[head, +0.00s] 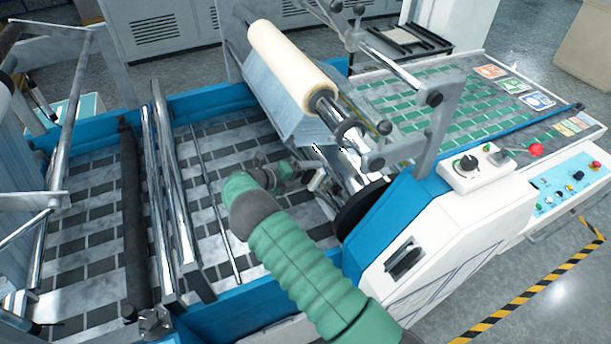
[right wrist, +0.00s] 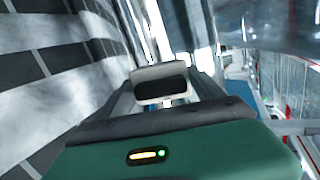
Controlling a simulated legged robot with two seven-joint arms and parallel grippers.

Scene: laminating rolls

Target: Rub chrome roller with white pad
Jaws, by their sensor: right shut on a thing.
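My right gripper (head: 313,176) reaches in over the blue side wall of the machine, below the cream film roll. It is shut on the white pad (right wrist: 160,73), which has a dark middle and lies between the two fingers in the right wrist view. The pad is small and partly hidden in the head view. The chrome roller (head: 352,168) is just right of the gripper in the head view, partly covered by the frame and film. Bright metal shows just beyond the pad in the right wrist view. I cannot tell whether pad and roller touch. My left gripper is out of view.
The cream film roll (head: 291,64) hangs close above my gripper. A black wheel (head: 359,208) and the white control housing (head: 445,240) stand to the right. Thin chrome bars (head: 172,185) and a dark roller (head: 133,215) cross the patterned bed on the left.

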